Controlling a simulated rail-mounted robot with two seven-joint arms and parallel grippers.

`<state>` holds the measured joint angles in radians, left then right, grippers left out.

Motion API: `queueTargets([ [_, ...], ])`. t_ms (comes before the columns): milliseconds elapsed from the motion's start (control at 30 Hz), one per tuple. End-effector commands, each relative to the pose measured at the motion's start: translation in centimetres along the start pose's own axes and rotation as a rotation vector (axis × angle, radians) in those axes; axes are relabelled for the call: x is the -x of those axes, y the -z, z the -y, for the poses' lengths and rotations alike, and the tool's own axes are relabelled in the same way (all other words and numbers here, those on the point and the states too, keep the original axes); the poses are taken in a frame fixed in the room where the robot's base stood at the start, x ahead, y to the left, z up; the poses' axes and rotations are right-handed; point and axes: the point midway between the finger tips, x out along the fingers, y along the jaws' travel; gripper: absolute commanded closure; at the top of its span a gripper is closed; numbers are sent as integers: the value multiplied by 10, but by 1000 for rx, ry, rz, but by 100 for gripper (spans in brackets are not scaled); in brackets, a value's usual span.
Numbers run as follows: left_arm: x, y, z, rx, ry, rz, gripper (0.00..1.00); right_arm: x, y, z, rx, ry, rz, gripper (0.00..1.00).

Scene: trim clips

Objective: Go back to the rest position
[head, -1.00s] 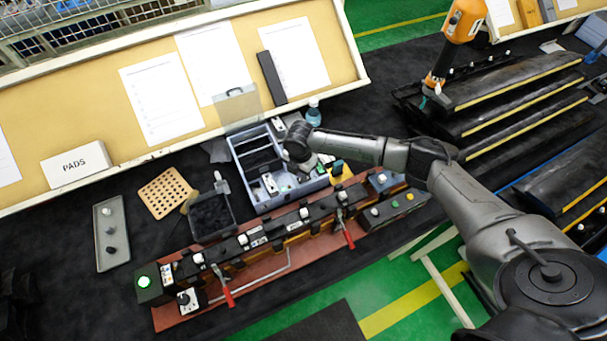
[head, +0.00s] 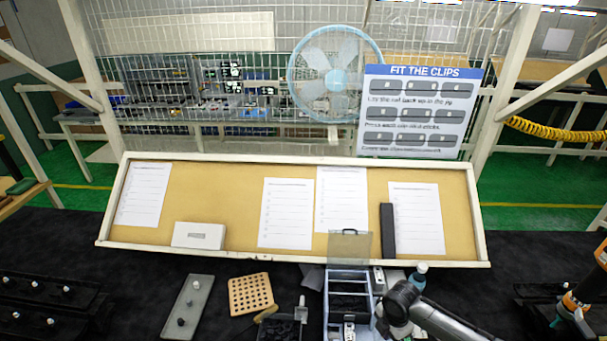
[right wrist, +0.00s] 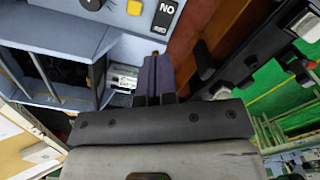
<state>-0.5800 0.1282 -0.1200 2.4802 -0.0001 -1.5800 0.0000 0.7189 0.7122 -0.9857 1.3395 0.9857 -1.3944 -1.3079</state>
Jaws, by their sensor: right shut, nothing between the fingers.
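My right arm comes in at the bottom right of the head view, with its grey wrist (head: 402,300) beside the blue-grey divided bin (head: 349,283). In the right wrist view my right gripper (right wrist: 156,68) is shut, with its two fingers together and nothing held. It is over the edge of the bin (right wrist: 105,55), next to a small white labelled part (right wrist: 124,78). The fingertips are not clear in the head view. My left gripper is in neither current view.
A grey tray (head: 188,308), a wooden board with holes (head: 250,294) and a small bottle (head: 418,277) are on the black bench. A pinboard (head: 230,200) runs along the back. In the wrist view, a box with a yellow button (right wrist: 134,7) is close by.

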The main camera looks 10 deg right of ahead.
Motion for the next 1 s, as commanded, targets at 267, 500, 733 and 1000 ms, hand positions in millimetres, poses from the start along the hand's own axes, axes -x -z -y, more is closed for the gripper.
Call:
queueTargets([
  [267,0,0,-2,7,-5,-1,57,0,-3,2,-283,10,18,100],
  [500,0,1,-4,14,-11,-2,57,30,-1,-12,-625,-144,165,100],
  [733,1,1,-4,12,-10,-2,57,141,46,-56,-846,-547,84,100],
  [1000,20,7,-1,5,-4,-1,57,239,124,-20,-1064,-855,-242,100],
])
